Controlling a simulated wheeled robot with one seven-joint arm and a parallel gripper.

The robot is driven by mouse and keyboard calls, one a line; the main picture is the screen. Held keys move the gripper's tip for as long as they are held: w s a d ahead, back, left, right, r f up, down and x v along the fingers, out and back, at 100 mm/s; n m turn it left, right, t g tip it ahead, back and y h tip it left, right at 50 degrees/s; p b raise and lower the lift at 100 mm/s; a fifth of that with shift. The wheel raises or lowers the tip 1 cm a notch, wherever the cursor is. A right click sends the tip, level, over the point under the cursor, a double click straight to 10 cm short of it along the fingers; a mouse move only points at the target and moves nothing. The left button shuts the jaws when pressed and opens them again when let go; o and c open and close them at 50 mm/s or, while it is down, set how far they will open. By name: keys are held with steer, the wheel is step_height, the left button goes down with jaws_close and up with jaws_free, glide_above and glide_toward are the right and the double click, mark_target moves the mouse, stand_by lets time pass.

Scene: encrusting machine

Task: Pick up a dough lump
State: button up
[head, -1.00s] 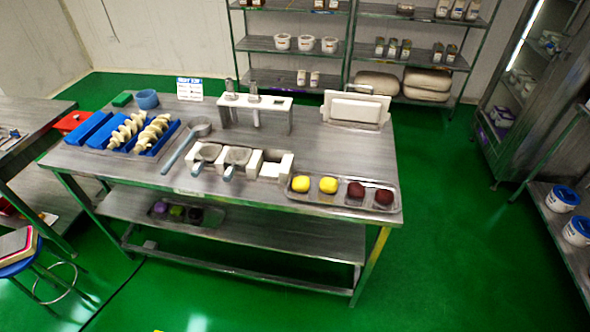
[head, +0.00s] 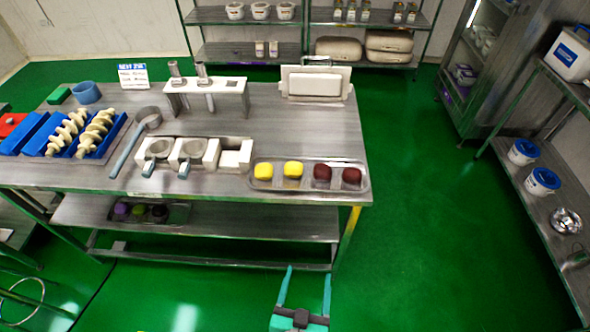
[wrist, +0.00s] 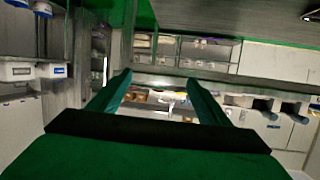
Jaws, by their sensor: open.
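My gripper (head: 305,272) is open and empty, in front of the table and below the tray in the head picture, apart from everything. Its two teal fingers also show in the wrist view (wrist: 158,82), with nothing between them.
Dark lumps sit on the lower shelf (head: 255,220). Green floor right of the table is clear.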

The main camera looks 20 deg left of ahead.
steer(key=w+a+r+y, duration=0.1)
steer(key=w+a+r, duration=0.3)
steer(key=w, duration=0.6)
steer(key=n+g, duration=0.1)
steer(key=n, duration=0.1)
glide_toward(293, 173)
steer(key=x, duration=0.4)
steer(key=shift+w+r, duration=0.2)
steer(key=shift+w, duration=0.1)
steer(key=shift+y, duration=0.3)
steer(key=shift+f+x, duration=0.2)
steer(key=shift+x, duration=1.35)
steer(key=shift+f+x, duration=0.2)
steer(key=shift+x, duration=1.35)
steer(key=shift+s, duration=0.15)
steer(key=shift+c, duration=0.3)
steer(key=shift+d, duration=0.15)
steer(key=c, duration=1.1)
steer(key=shift+r, duration=0.1)
